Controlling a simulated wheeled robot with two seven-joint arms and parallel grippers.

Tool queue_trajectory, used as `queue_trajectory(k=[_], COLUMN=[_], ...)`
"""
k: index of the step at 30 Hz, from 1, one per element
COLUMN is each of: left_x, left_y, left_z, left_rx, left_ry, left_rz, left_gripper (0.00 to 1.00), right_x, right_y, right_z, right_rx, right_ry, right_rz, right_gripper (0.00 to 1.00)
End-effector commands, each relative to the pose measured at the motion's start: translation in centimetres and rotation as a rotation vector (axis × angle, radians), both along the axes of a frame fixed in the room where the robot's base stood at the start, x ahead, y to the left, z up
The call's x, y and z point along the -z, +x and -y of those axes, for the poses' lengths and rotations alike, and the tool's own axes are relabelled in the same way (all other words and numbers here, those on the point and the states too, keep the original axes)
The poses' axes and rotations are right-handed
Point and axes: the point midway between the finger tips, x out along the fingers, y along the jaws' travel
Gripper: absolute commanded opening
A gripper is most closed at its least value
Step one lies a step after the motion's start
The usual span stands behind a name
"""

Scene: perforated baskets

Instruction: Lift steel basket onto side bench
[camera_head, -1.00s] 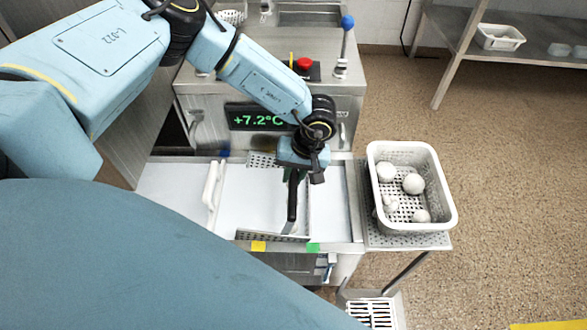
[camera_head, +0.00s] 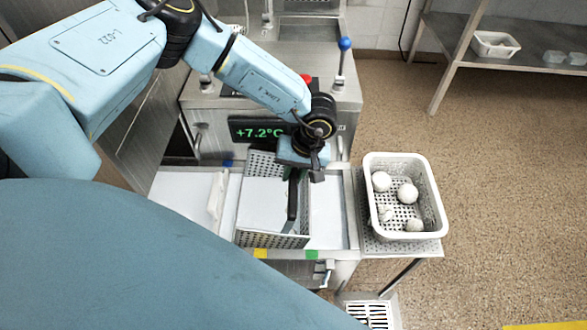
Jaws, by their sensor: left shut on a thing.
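The steel basket (camera_head: 272,241) is a perforated metal box in the middle of the bath of the steel machine, between white surfaces on either side. Its back and front walls show above the pale surface inside it. A dark upright handle (camera_head: 292,208) rises at its right side. My left gripper (camera_head: 298,174) is above this right side, shut on the handle; its fingertips are partly hidden. My right gripper is not in view. A perforated steel side surface (camera_head: 400,249) adjoins the bath on the right; I cannot tell whether it is the side bench.
A white perforated basket (camera_head: 441,213) with several whitish balls stands on the side surface. A white handle (camera_head: 216,196) stands in the bath to the left. A blue-knobbed lever (camera_head: 344,44) rises behind. A steel table (camera_head: 500,52) with white containers is at back right.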

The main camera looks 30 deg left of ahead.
Motion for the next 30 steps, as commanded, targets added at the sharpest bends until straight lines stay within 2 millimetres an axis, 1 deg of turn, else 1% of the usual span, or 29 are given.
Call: queue_trajectory(k=[1,30], left_x=[-0.6,-6.1], left_y=[0.0,0.0], left_z=[0.0,0.0], left_rx=[0.000,0.000], left_ry=[0.000,0.001], left_rz=[0.000,0.001], left_gripper=[0.00,0.00], right_x=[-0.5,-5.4], right_y=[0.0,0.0], right_z=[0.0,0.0], right_rx=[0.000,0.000], right_ry=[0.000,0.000], right_rz=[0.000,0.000], right_gripper=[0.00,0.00])
